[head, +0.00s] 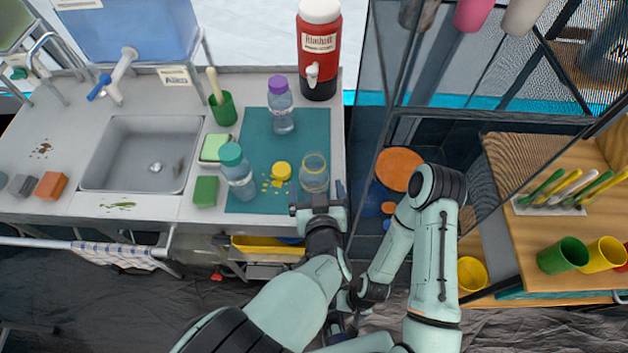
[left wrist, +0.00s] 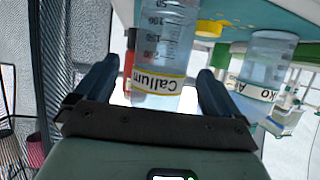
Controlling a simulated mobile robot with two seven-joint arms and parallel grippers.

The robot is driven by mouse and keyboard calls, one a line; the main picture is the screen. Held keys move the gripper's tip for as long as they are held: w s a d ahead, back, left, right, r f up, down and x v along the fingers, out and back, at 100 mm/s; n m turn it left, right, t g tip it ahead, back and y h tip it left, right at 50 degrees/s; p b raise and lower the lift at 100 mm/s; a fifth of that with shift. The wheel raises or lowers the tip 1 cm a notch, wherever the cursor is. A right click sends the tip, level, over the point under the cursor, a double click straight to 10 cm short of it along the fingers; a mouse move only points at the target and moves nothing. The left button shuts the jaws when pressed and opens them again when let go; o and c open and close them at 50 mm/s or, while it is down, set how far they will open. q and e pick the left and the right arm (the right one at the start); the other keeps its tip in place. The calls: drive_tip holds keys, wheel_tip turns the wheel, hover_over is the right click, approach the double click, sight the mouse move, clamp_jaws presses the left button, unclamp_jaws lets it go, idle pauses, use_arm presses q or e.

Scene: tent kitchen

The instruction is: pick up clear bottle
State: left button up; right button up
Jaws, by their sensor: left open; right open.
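A clear open-topped bottle (head: 314,174) with a yellow rim stands upright at the front right of the teal mat. In the left wrist view the clear bottle (left wrist: 158,50), with measuring marks and a label reading Callum, shows inverted between the fingers. My left gripper (head: 318,200) is open at the counter's front edge, just in front of this bottle. A teal-capped clear bottle (head: 238,174) and a purple-capped one (head: 281,108) also stand on the mat. My right gripper (head: 343,322) is low by the base, partly hidden by my arms; its fingers are hard to make out.
A yellow lid (head: 281,171) lies left of the near bottle. A red dispenser (head: 319,52) stands behind the mat (head: 255,125). A sink (head: 140,155) is at left. A dark-framed rack (head: 385,120) borders the counter's right side.

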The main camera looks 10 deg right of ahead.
use_arm(q)
drive_tip(key=x, duration=0.4)
drive_tip(key=shift+a+f, duration=0.1)
drive_tip(key=shift+f, duration=0.15)
drive_tip(key=c, duration=1.1)
use_arm(e)
drive_tip(key=shift+s+f, duration=0.1)
drive_tip(key=shift+f, duration=0.25)
use_arm(q)
drive_tip(key=shift+r, duration=0.15)
use_arm(e)
drive_tip(key=shift+r, duration=0.1)
